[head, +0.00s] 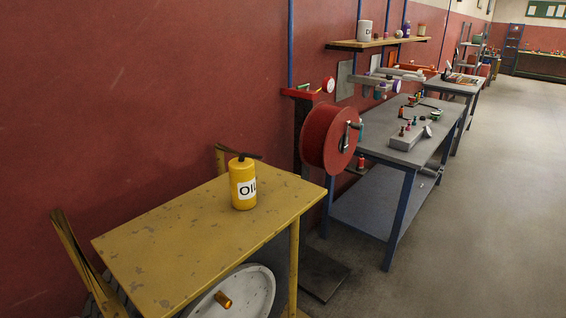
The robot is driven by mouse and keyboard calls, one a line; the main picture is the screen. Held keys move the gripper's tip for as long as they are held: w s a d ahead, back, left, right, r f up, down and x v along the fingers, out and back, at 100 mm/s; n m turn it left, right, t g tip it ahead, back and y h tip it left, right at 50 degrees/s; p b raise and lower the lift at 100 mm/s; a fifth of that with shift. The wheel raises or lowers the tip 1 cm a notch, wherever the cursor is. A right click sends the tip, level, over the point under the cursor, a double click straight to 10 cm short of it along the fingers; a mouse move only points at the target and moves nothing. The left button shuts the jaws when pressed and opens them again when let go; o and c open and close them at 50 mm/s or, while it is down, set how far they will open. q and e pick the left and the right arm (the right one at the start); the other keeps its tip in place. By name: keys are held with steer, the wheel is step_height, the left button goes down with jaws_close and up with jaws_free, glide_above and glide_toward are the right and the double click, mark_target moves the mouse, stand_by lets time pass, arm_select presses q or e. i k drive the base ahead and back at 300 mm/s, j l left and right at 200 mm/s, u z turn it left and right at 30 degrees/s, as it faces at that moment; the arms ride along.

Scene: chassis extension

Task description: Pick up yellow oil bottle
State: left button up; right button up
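The yellow oil bottle (243,184) stands upright on the yellow table (190,245), near its far edge. It has a white label with black "OIL" letters and a dark top with a spout pointing right. Nothing touches the bottle other than the tabletop. Neither of my grippers shows in the head view.
A red reel (327,138) on a stand is just beyond the table. A grey workbench (385,122) with small items stands farther right. A white round part (240,297) sits below the yellow tabletop. A red wall (120,90) runs behind. The grey floor (480,220) at right is clear.

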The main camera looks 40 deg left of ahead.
mark_target(242, 169)
steer(key=i+l+u, duration=0.1)
steer(key=i+u, duration=0.25)
steer(key=i, duration=0.15)
steer(key=i+l+u, duration=0.3)
steer(key=i, duration=0.2)
steer(key=i+l+u, duration=0.35)
steer(key=i+j, duration=0.1)
